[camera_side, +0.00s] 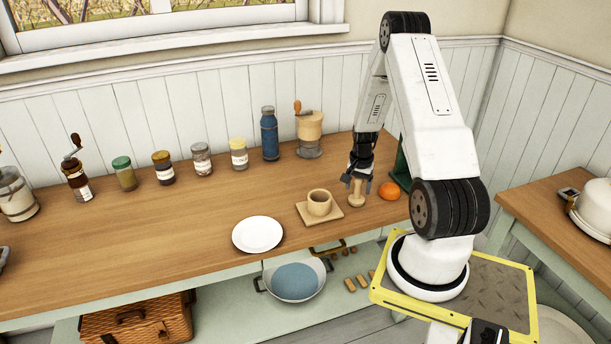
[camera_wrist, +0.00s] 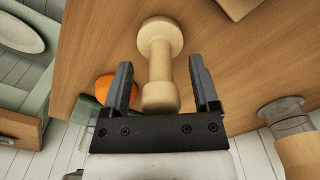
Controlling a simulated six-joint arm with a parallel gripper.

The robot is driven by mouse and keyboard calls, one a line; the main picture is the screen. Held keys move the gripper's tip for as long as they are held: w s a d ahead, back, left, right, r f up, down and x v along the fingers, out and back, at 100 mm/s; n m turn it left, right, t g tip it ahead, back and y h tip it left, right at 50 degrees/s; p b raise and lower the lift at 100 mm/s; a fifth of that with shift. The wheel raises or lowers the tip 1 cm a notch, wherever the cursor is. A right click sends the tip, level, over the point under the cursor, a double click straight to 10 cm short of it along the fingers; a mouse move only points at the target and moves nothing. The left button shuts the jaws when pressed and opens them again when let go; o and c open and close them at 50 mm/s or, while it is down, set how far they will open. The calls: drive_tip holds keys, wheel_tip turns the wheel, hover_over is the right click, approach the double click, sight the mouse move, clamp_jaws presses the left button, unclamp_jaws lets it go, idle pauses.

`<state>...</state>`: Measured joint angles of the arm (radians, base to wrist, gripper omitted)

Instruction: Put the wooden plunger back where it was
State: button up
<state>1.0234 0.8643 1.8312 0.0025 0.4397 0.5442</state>
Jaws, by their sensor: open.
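The wooden plunger (camera_side: 356,192) stands upright on the wooden table, a pale turned piece with a wider foot. In the wrist view the plunger (camera_wrist: 160,62) lies between the two fingers, with a gap on each side. My gripper (camera_side: 359,180) is open and lowered around the plunger's upper part. It also shows in the wrist view (camera_wrist: 162,88), with both dark fingers apart. A wooden cup (camera_side: 319,203) stands on a square wooden board (camera_side: 334,213) to the left of the plunger.
An orange (camera_side: 389,191) sits close to the right of the plunger. A hand grinder (camera_side: 309,132) and a blue bottle (camera_side: 269,135) stand at the back, with several jars to their left. A white plate (camera_side: 257,234) lies near the front edge. The table's left middle is clear.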

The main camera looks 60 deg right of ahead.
drive_tip(key=shift+r, duration=6.15)
drive_tip(key=shift+a, duration=0.1)
drive_tip(key=w+a+r+n+t, duration=0.1)
drive_tip(key=w+a+n, duration=0.25)
drive_tip(key=a, duration=0.55)
drive_tip(key=w+a+r+n, duration=0.1)
drive_tip(key=w+a+n, duration=0.2)
drive_tip(key=a+n, duration=0.35)
drive_tip(key=w+a+r+n+t, duration=0.1)
drive_tip(key=w+a+r+n, duration=0.15)
drive_tip(key=a, duration=0.75)
drive_tip(key=s+a+n, duration=0.3)
drive_tip(key=a+n, duration=0.2)
drive_tip(key=a, duration=0.6)
drive_tip(key=shift+s+a+f+t, duration=0.2)
drive_tip(key=shift+s+f+t, duration=0.05)
drive_tip(key=shift+t, duration=0.05)
